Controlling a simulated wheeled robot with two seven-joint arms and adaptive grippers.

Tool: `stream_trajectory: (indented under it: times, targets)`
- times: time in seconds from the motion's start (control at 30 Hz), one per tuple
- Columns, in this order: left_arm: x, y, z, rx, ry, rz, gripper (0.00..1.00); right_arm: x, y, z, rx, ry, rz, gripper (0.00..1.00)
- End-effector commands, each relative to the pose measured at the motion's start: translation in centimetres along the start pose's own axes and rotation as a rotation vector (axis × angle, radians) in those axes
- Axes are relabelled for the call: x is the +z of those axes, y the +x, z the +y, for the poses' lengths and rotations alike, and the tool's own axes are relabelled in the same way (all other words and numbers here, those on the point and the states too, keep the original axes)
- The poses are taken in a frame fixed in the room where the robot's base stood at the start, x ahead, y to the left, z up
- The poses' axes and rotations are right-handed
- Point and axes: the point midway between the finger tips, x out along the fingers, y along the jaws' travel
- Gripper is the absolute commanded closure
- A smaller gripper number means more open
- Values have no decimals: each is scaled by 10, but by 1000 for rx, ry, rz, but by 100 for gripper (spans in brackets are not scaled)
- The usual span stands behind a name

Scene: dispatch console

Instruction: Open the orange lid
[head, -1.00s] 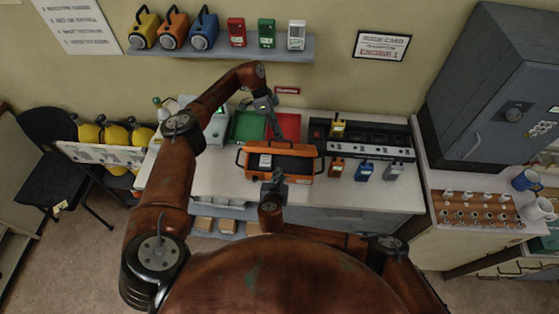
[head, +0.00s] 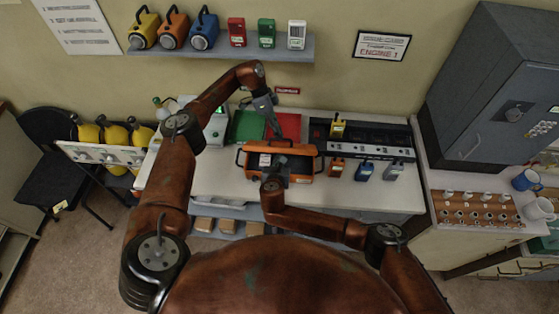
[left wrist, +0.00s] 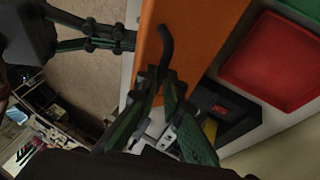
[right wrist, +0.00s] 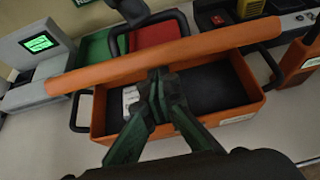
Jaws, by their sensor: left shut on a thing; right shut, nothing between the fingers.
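The orange case (right wrist: 240,85) stands on the white counter, with its dark inside showing in the right wrist view. Its orange lid (right wrist: 110,70) is raised and shows there nearly edge-on across the case; it also shows in the head view (head: 300,149). In the left wrist view, my left gripper (left wrist: 162,75) is shut on the black lid handle (left wrist: 167,42) on the orange lid face (left wrist: 200,30). My right gripper (right wrist: 158,75) is shut and empty, over the front of the open case near the lid's lower side; I cannot tell whether it touches the lid.
A green tray (head: 247,125) and red tray (head: 290,124) lie behind the case. A device with a green screen (head: 215,130) stands left. A charger rack (head: 375,137) and several radios (head: 364,171) stand right. A wall shelf (head: 215,48) hangs above.

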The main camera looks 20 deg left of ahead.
Motion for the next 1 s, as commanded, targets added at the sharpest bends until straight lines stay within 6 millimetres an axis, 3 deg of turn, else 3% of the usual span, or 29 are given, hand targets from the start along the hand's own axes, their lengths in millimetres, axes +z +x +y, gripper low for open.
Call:
stream_trajectory:
  times: [0.03, 0.23, 0.27, 0.5, 0.83, 1.0]
  targets:
    - [2, 4, 3, 11, 0, -6, 100, 12, 1, 0, -1, 1, -14, 100]
    - [2, 6, 5, 20, 2, -9, 100, 15, 1, -1, -2, 0, -20, 100]
    - [2, 7, 5, 21, 2, -9, 92, 16, 1, -1, -2, 0, -21, 100]
    - [1, 7, 6, 22, 3, -8, 75, 16, 1, -1, -3, 0, -21, 100]
    - [1, 1, 4, 15, 2, -6, 74, 13, 1, -1, -3, 0, -16, 100]
    - [-1, -22, 2, 11, 2, -3, 74, 12, 1, -1, -3, 0, -14, 100]
